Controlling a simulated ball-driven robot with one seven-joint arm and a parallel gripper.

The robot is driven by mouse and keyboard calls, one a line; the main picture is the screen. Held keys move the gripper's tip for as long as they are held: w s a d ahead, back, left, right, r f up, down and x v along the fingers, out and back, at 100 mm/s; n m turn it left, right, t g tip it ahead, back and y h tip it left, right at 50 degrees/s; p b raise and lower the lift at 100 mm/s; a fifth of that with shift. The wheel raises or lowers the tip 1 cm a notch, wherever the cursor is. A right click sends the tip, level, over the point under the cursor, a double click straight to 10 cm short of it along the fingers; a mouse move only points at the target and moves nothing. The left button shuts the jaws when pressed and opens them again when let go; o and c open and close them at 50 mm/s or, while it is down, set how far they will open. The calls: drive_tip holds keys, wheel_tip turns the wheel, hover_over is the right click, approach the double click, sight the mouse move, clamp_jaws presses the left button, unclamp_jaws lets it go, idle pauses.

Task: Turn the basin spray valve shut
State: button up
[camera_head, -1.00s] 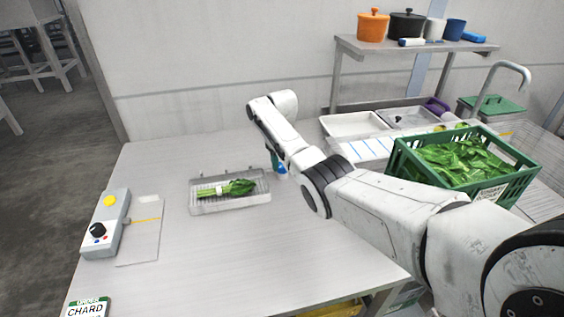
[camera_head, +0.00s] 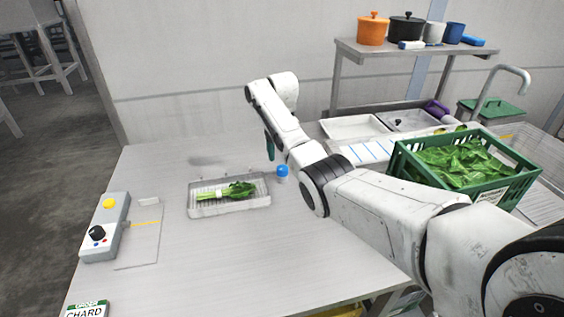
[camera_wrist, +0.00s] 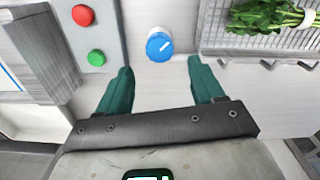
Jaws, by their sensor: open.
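The basin spray valve appears to be the round blue knob (camera_head: 282,171) on a pale base, standing on the steel table just right of the greens tray. In the wrist view the blue knob (camera_wrist: 159,46) shows a white line running diagonally across its top. My gripper (camera_wrist: 164,75) is open, with its two dark green fingers apart and nothing between them. The knob lies beyond the fingertips, roughly centred across the gap. In the head view the gripper (camera_head: 269,147) points down above the table, just up and left of the knob; one finger mostly hides the other.
A wire tray (camera_head: 205,211) with bundled greens sits close beside the knob. In the wrist view a grey box with a red button (camera_wrist: 83,15) and a green button (camera_wrist: 96,57) stands on the other side. A green crate (camera_head: 513,192) of leaves is at right.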

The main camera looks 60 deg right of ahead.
sight(282, 167)
wheel_tip(282, 167, up, 5)
idle(0.3)
idle(0.4)
